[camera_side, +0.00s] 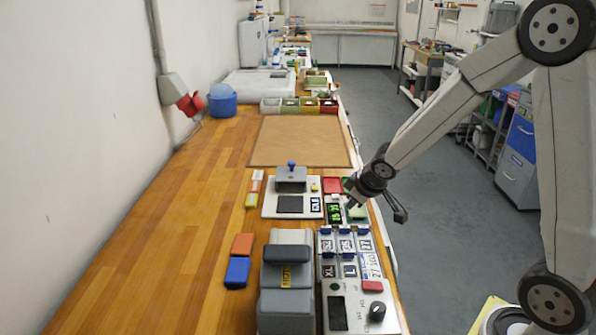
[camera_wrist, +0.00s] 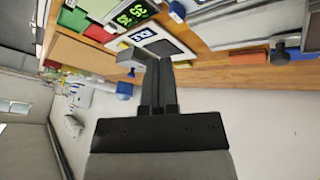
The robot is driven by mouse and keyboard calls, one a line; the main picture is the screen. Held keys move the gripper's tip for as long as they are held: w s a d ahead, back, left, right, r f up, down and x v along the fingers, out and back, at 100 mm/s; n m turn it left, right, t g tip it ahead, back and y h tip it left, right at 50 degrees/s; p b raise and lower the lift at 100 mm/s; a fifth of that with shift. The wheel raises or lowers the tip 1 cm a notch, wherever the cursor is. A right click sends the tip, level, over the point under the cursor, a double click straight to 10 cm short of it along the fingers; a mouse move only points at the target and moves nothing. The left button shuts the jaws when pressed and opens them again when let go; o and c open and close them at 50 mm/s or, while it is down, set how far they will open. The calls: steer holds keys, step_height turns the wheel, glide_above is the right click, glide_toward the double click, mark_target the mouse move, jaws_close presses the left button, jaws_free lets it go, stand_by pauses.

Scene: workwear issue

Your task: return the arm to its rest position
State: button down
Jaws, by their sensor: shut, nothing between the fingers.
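My gripper (camera_side: 400,215) hangs in the air in the side view, just past the bench's right edge, beside the small devices and pointing downward. Its dark fingers are together and hold nothing. In the wrist view the fingers of my gripper (camera_wrist: 157,67) also show closed and empty at the middle. They overlap the picture of a white device with a grey pad behind them. My arm reaches in from the right side of the side view. No rest stand or marker for the arm can be made out.
The wooden bench (camera_side: 165,262) holds a grey press-like machine (camera_side: 287,290), a white device (camera_side: 270,207), a green-lit display (camera_side: 335,212) and an orange (camera_side: 242,244) and a blue block (camera_side: 237,272). A brown mat (camera_side: 300,142) is bare. Open grey floor (camera_side: 450,235) lies right of the bench.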

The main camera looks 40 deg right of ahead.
steer(key=s+a+g, duration=0.1)
steer(key=s+a, duration=0.2)
steer(key=s, duration=0.1)
steer(key=s+a+f+m+g+y, duration=0.1)
steer(key=s+a, duration=0.2)
steer(key=s, duration=0.1)
steer(key=s+a+m+g, duration=0.1)
steer(key=s+a, duration=0.3)
steer(key=s, duration=0.1)
steer(key=shift+s+f+y, duration=0.1)
steer(key=shift+f+y, duration=0.05)
steer(key=shift+y, duration=0.25)
